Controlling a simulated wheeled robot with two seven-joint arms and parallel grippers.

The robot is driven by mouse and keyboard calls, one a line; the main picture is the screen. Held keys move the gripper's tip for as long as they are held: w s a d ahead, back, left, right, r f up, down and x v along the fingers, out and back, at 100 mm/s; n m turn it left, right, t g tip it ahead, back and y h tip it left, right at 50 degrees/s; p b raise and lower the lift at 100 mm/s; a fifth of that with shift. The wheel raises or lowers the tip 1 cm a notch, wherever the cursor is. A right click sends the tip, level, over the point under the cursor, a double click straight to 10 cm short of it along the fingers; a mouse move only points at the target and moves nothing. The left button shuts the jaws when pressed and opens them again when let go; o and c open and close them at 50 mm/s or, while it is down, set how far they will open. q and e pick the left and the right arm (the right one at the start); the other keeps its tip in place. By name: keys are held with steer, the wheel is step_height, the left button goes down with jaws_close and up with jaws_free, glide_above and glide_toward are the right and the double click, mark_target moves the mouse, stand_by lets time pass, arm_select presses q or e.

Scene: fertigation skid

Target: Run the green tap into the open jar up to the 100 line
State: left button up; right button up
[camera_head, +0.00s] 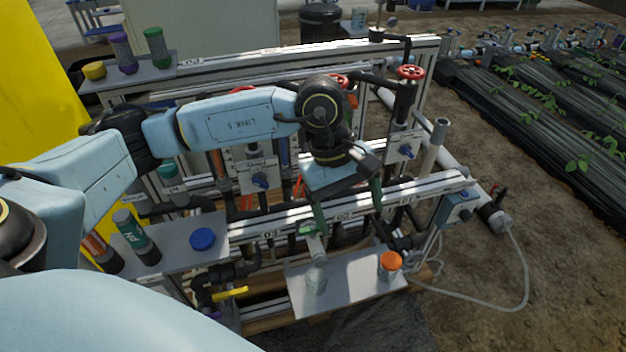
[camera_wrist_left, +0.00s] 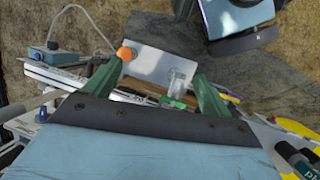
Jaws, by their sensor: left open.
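The open jar (camera_head: 316,280), clear and lidless, stands upright on a pale shelf plate (camera_head: 345,285) below a pale spout. It also shows in the left wrist view (camera_wrist_left: 178,77). The green tap (camera_wrist_left: 173,102) lies just in front of the jar in that view, between the finger lines. My left gripper (camera_head: 345,222) is open, its green fingers pointing down above the plate. I see nothing held, and contact with the tap cannot be told. The jar's markings and any liquid level are too small to read. My right gripper is not in view.
An orange-capped jar (camera_head: 390,264) stands at the plate's right. A yellow tap handle (camera_head: 230,293) sits lower left. Red handwheels (camera_head: 409,72) and metal rails (camera_head: 330,205) crowd the skid.

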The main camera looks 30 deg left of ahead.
arm_select(q)
steer(key=w+a+y, duration=0.2)
steer(key=a+y, duration=0.2)
steer(key=a, duration=0.4)
steer(key=b, duration=0.3)
glide_above(313, 228)
steer(key=shift+m+t, duration=0.3)
step_height(313, 228, down, 7)
steer(key=shift+f, duration=0.1)
step_height(313, 228, down, 5)
steer(key=shift+r+b, duration=0.1)
steer(key=shift+b, duration=0.45)
steer(key=shift+f, duration=0.25)
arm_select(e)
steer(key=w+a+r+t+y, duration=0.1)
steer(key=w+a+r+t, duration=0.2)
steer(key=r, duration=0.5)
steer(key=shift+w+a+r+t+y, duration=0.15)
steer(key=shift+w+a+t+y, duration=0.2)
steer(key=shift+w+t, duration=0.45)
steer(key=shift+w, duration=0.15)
